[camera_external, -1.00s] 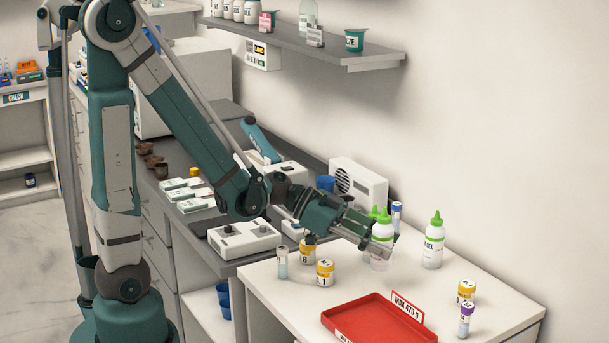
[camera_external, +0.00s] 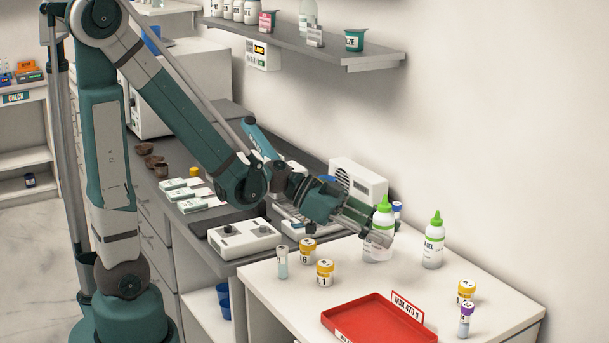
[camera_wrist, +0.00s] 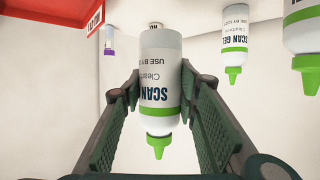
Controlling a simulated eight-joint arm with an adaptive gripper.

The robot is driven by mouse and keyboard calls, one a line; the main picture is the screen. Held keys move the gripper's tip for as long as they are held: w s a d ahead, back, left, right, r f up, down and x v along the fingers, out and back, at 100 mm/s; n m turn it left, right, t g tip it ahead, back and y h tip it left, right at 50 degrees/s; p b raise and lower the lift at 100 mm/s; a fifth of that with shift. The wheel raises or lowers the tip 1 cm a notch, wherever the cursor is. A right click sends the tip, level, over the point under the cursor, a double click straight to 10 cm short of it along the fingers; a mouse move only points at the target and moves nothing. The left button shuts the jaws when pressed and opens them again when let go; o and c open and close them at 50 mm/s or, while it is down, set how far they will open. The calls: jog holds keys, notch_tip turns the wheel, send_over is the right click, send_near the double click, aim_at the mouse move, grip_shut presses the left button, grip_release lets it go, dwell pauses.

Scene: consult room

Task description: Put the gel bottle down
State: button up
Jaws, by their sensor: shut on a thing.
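The gel bottle is white with a green band and green pointed cap. In the external view the held gel bottle (camera_external: 384,219) is upright, near the back left of the white table. My gripper (camera_external: 378,236) is around its body. In the wrist view the held bottle (camera_wrist: 160,85) sits between the two fingers of my gripper (camera_wrist: 160,108), its cap toward me. I cannot tell whether its base touches the table. Another gel bottle (camera_external: 433,242) stands to its right. The wrist view shows two other gel bottles (camera_wrist: 233,42) on the right.
A red tray (camera_external: 350,318) with a label sign lies at the front of the table. Yellow-capped jars (camera_external: 325,273) and a clear tube (camera_external: 282,262) stand at left. A purple-capped tube (camera_external: 466,319) stands at right. Bare tabletop (camera_external: 420,285) lies behind the tray.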

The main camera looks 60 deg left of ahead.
jog(key=shift+d, duration=0.1)
jog(key=s+d+m+g+h, duration=0.2)
jog(key=s+d+m+g, duration=0.2)
jog(key=s+d, duration=0.3)
jog(key=m+g+h, duration=0.1)
jog(key=m+g, duration=0.3)
jog(key=g, duration=0.1)
send_over(356, 329)
jog(key=shift+r, duration=0.4)
jog(key=shift+f+b, duration=1.05)
jog(key=shift+f, duration=1.9)
jog(key=shift+f+b, duration=0.75)
jog(key=shift+f, duration=1.3)
jog(key=shift+f, duration=0.1)
